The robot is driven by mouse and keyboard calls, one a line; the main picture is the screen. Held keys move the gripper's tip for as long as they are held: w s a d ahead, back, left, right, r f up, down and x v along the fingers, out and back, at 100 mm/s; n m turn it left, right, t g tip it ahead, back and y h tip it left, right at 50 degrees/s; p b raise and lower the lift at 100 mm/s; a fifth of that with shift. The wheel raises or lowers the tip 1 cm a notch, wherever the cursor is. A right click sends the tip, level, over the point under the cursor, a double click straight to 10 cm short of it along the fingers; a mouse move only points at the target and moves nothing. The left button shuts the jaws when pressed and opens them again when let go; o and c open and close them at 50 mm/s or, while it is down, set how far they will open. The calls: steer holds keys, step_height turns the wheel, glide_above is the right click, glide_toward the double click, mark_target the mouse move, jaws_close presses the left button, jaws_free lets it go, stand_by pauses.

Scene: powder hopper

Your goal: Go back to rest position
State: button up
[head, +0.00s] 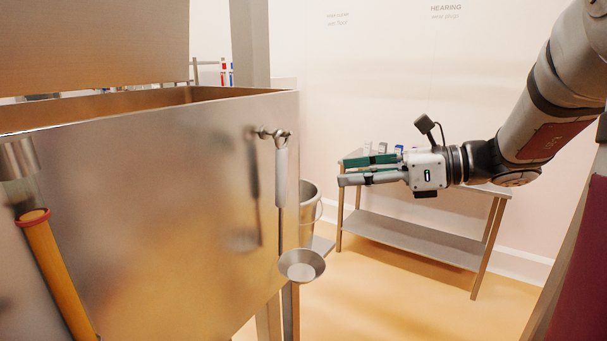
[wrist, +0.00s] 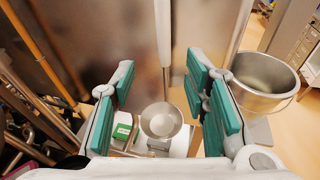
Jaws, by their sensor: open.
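My gripper (head: 370,171) is open and empty in the head view, pointing left, to the right of the hopper and apart from it. Its green-padded fingers also show in the wrist view (wrist: 165,95), spread apart. A metal ladle (head: 301,264) with a pale handle hangs from a hook on the hopper's side. In the wrist view the ladle's bowl (wrist: 161,121) appears between the fingers, farther off and not touched. The metal hopper (head: 190,180) fills the left of the head view, its lid (head: 95,40) raised.
A side table (head: 420,232) with small items stands behind my gripper against the wall. A steel bucket (head: 309,205) is beside the hopper; it also shows in the wrist view (wrist: 264,82). An orange tube (head: 58,275) with a red collar is at lower left. The floor between is clear.

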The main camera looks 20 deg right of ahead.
steer(key=s+a+f+n+g+h, duration=0.3)
steer(key=s+a+f+n+g, duration=0.25)
steer(key=s+a+n, duration=0.45)
steer(key=s+f+n+h, duration=0.1)
steer(key=s+n+h, duration=0.3)
steer(key=n, duration=0.4)
steer(key=s+d+f+n+t+h, duration=0.1)
steer(key=s+n+h, duration=0.2)
steer(key=n+h, duration=0.2)
steer(key=n, duration=0.3)
steer(key=shift+s, duration=0.4)
steer(key=shift+d, duration=0.15)
steer(key=shift+c, duration=0.9)
